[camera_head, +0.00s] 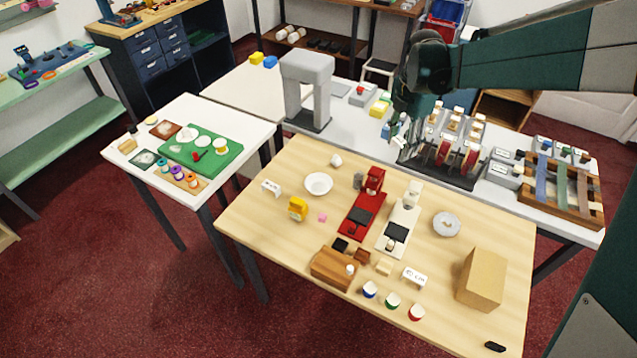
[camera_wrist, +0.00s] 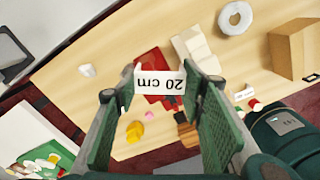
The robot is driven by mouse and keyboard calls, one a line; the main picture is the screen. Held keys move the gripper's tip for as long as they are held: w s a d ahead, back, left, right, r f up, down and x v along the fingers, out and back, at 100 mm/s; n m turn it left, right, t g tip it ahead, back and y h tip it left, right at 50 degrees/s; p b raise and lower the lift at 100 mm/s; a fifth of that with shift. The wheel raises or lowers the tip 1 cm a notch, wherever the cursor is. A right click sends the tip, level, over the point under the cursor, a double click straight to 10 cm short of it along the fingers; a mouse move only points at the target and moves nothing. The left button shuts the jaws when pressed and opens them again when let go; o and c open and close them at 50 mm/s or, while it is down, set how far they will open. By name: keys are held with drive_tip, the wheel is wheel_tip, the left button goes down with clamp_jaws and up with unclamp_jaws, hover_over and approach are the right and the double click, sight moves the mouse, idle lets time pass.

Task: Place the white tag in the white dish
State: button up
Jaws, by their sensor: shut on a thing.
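My gripper (camera_head: 394,128) hangs above the back counter in the head view, behind the wooden table. In the wrist view it is shut on a white tag (camera_wrist: 159,82) marked "20 cm", which sits crosswise between the fingertips and reads upside down. The tag is held clear of the table. A round white dish (camera_head: 318,184) stands on the left back part of the wooden table and looks empty. My gripper is behind it and to its right, well apart. I cannot make out the dish in the wrist view; the fingers or tag may hide it.
A white cup (camera_head: 337,160) is behind the dish. A second white tag (camera_head: 271,187) and a yellow item (camera_head: 297,208) are nearby. A red device (camera_head: 367,205) stands right of the dish.

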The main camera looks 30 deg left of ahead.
drive_tip(key=s+a+n, duration=0.3)
drive_tip(key=s+a, duration=0.1)
drive_tip(key=a, duration=0.6)
drive_tip(key=s+a+n, duration=0.3)
drive_tip(key=s+a, duration=0.2)
drive_tip(key=a, duration=0.6)
hover_over(325, 184)
drive_tip(key=s+d, duration=0.2)
drive_tip(key=s, duration=0.1)
wheel_tip(325, 184, down, 10)
drive_tip(key=shift+a+f, duration=0.15)
drive_tip(key=shift+f, duration=0.5)
drive_tip(key=shift+f, duration=3.1)
drive_tip(key=shift+f, duration=1.9)
drive_tip(key=shift+f+b, duration=0.2)
drive_tip(key=shift+b, duration=0.25)
drive_tip(key=o, duration=0.7)
drive_tip(key=shift+r, duration=0.1)
